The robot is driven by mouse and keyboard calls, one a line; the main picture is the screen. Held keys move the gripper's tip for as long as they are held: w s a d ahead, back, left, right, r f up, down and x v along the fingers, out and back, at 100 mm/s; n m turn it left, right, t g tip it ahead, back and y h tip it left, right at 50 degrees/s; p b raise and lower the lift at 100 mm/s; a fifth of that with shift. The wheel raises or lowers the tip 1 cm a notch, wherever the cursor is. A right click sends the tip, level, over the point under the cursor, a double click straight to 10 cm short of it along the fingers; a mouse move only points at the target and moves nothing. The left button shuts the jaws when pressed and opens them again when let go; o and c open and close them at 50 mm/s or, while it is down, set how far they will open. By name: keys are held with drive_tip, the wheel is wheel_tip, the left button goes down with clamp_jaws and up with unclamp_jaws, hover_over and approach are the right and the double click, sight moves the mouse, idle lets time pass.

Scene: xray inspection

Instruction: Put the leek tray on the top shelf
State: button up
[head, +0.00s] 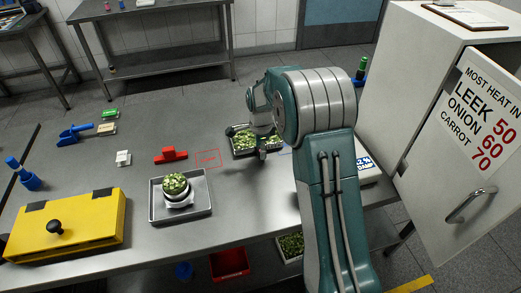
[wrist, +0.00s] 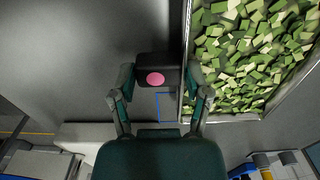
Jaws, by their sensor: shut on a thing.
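The metal tray of chopped green and pale pieces, seemingly the leek tray (head: 233,151), is at the middle of the steel table, partly hidden by my arm. It fills the upper right of the wrist view (wrist: 186,60). My gripper (wrist: 160,78) is shut on a black handle with a pink dot (wrist: 157,70) at the tray's side; it also shows in the head view (head: 268,150). I cannot tell whether the tray is lifted. A white cabinet (head: 405,75) stands at the right with its labelled door (head: 470,125) swung out. Its inside and shelves are hidden.
A bowl of green pieces (head: 176,184) stands on a scale in a metal tray (head: 158,212). A yellow box (head: 85,232), red object (head: 170,155), blue scoop (head: 75,134) and blue bottle (head: 24,175) are at left. A white device (head: 368,172) is beside my arm. Red-outlined square (head: 208,158) is bare.

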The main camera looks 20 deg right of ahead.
drive_tip(key=shift+f, duration=0.2)
drive_tip(key=shift+f, duration=0.1)
drive_tip(key=o, duration=1.3)
drive_tip(key=shift+o, duration=0.2)
